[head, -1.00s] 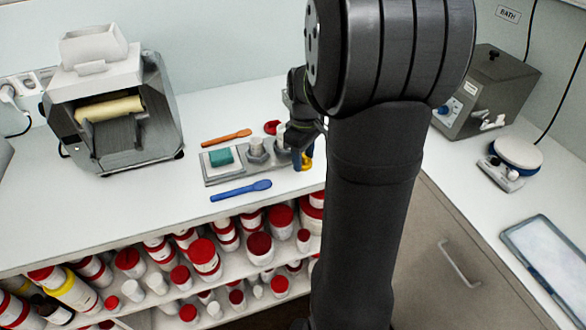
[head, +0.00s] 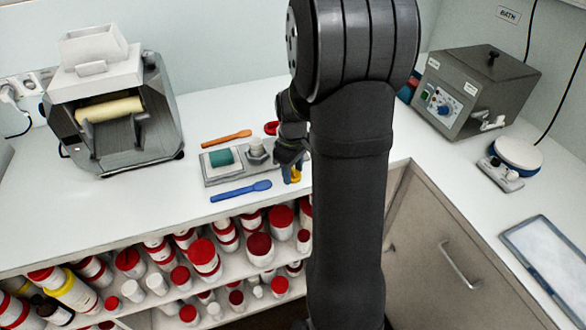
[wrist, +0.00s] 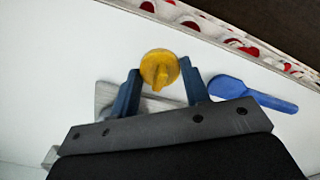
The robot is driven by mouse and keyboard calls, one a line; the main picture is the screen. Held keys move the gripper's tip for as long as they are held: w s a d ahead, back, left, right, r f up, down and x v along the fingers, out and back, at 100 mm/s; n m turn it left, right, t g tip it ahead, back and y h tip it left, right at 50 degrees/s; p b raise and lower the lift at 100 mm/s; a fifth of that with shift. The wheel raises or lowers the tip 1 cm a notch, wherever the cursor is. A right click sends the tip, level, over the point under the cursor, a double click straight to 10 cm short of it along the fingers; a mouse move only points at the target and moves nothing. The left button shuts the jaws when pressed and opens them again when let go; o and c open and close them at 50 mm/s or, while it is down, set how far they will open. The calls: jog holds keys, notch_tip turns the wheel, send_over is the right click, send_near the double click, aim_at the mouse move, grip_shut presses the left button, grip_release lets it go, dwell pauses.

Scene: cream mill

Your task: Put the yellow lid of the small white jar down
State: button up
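The yellow lid (wrist: 160,66) is round with a raised bar across its top. It sits between the two blue fingertips of my gripper (wrist: 161,72) in the wrist view, with both fingers against its sides. In the head view the lid (head: 296,175) shows low at the fingers of my gripper (head: 290,173), near the front edge of the counter, right of the grey tray. I cannot tell whether the lid touches the counter. A small whitish jar (head: 256,146) stands on the tray; I cannot tell whether it is the lid's jar. My gripper hides the tray's right end.
The grey tray (head: 212,178) also carries a teal block (head: 221,158). A blue spatula (head: 240,191) lies in front, an orange one (head: 226,137) behind. A red lid (head: 271,128) lies behind the tray. A mill (head: 112,110) stands left. Shelves of red-lidded jars are below the counter edge.

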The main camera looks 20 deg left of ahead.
aim_at(293, 169)
jog(key=o, duration=0.3)
jog(key=shift+o, duration=0.2)
jog(key=shift+r, duration=0.15)
notch_tip(293, 169, up, 12)
dwell(0.4)
notch_tip(293, 169, down, 12)
jog(key=shift+f, duration=0.2)
jog(key=shift+r, duration=2.2)
jog(key=shift+f, duration=0.1)
